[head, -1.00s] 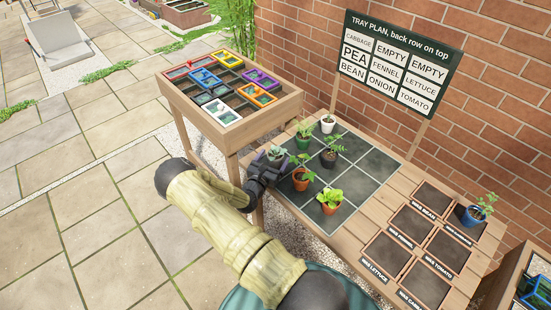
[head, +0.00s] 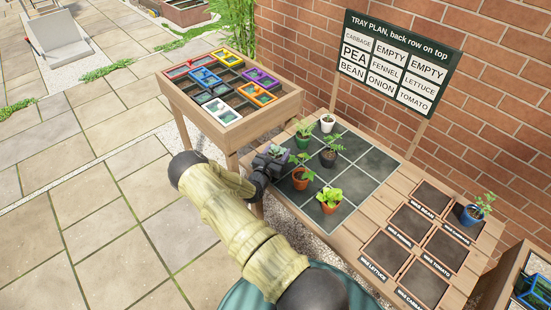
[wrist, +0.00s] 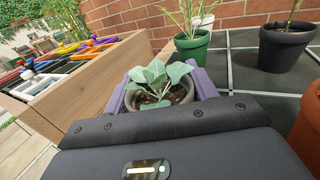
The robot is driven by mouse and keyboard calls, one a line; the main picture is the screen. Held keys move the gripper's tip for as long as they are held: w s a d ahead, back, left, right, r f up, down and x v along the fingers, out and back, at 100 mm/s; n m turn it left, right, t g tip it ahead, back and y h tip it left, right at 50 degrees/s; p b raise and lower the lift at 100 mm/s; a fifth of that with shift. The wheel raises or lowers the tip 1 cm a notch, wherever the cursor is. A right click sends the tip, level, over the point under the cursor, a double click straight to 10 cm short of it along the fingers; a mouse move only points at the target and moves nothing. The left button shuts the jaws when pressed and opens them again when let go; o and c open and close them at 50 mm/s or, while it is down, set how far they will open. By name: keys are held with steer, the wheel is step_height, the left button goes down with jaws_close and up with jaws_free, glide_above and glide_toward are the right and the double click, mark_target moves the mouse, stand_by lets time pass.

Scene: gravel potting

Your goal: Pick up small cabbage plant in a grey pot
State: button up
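The small cabbage plant has broad grey-green leaves and stands in a grey pot (wrist: 181,94). In the head view its leaves (head: 277,151) show at the left edge of the dark tiled area, and my gripper hides most of the pot. My gripper (head: 273,160) is at the pot, coming from the front left. In the wrist view its purple fingers (wrist: 160,88) lie along both sides of the pot, with no clear gap, so it looks shut on the pot. The pot looks upright; its base is hidden.
A green pot (wrist: 192,50), a dark pot (wrist: 285,48), a white pot (head: 327,125) and terracotta pots (head: 300,182) stand close by on the tiles. A raised wooden box (head: 240,130) with coloured frames is at left. A blue pot (head: 470,217) stands far right.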

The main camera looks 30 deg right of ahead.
mark_target(277, 150)
steer(key=c, duration=0.3)
step_height(277, 150, up, 10)
steer(key=shift+r+b, duration=0.1)
steer(key=shift+b, duration=0.35)
stand_by(0.5)
